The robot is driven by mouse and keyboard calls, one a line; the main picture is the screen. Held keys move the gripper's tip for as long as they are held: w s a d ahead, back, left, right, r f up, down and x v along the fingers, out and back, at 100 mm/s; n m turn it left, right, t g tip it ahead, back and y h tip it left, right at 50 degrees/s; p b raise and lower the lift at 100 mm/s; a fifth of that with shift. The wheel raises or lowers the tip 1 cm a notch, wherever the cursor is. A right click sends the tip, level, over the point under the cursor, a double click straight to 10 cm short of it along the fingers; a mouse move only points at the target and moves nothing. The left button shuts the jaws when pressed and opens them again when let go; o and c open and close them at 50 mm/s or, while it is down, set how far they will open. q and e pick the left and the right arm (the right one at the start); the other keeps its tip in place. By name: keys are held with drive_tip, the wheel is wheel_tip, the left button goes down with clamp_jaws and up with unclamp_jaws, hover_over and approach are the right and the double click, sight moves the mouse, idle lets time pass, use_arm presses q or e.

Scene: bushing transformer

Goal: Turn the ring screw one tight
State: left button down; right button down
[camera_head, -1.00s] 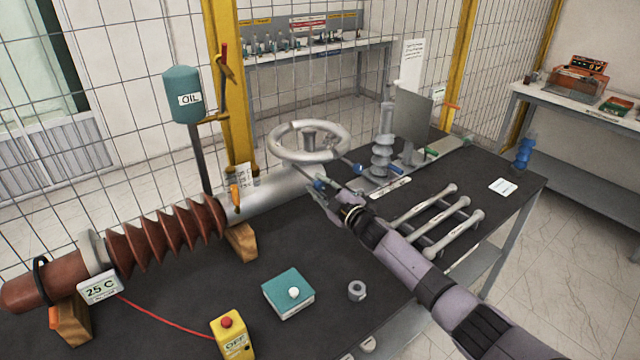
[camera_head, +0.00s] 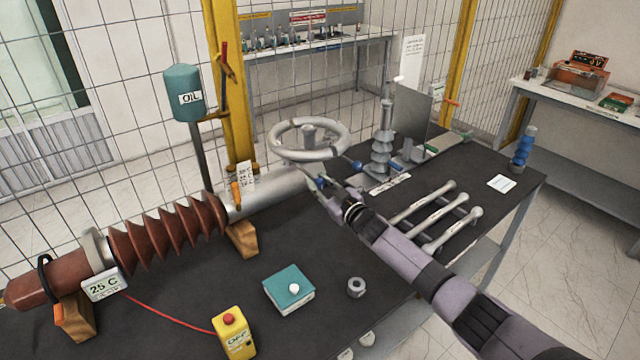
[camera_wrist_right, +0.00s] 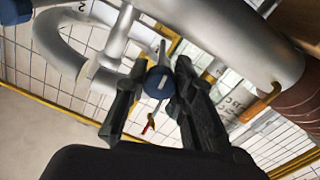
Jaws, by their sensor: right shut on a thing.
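A light grey ring (camera_head: 309,140) stands at the end of the grey horizontal tube (camera_head: 275,193), with blue-ended screws around it. My right gripper (camera_head: 322,184) is at the ring's near, lower side, at one screw. In the right wrist view, the blue round end of a screw (camera_wrist_right: 158,83) sits between the two dark fingers (camera_wrist_right: 160,95), which are shut on it. Another blue screw end (camera_head: 357,165) shows to the right of my gripper. How deep the held screw sits is hidden. My left gripper is not in view.
The brown ribbed bushing (camera_head: 165,237) rests on wooden blocks at the left. A teal box (camera_head: 288,288), a grey nut (camera_head: 356,287) and a yellow button box (camera_head: 233,335) are on the dark table. Grey bars (camera_head: 435,215) lie right of my arm. A mesh fence stands behind.

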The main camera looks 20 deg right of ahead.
drive_tip(key=shift+f, duration=0.2)
drive_tip(key=c, duration=1.3)
unclamp_jaws()
drive_tip(key=shift+r, duration=0.1)
drive_tip(key=shift+s, duration=0.15)
drive_tip(key=v, duration=1.1)
drive_tip(key=shift+s+d, duration=0.15)
drive_tip(key=shift+s, duration=0.2)
